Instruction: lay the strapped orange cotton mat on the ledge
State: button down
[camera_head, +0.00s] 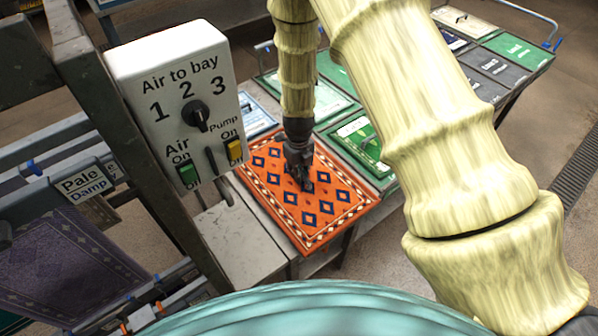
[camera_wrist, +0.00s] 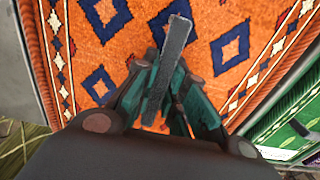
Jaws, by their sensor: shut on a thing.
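My gripper (camera_head: 303,183) points down at the middle of the mat. In the wrist view the orange mat (camera_wrist: 205,25) fills most of the picture. There my gripper (camera_wrist: 165,100) is shut on a dark grey strap (camera_wrist: 176,45) that stands up from the mat. Whether the mat rests fully on the surface under it or is slightly raised, I cannot tell.
A white control box (camera_head: 175,95) with a knob and switches stands left of the mat on a dark metal frame. Green mats (camera_head: 360,145) lie right beside the orange one. A purple mat (camera_head: 75,265) hangs at lower left. More mats lie on a cart (camera_head: 500,55) at upper right.

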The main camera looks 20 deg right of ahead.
jog(key=shift+f, duration=0.55)
jog(key=c, duration=1.4)
grip_release()
jog(key=shift+r, duration=0.15)
jog(key=shift+r+p, duration=2.6)
jog(key=shift+r, duration=1.3)
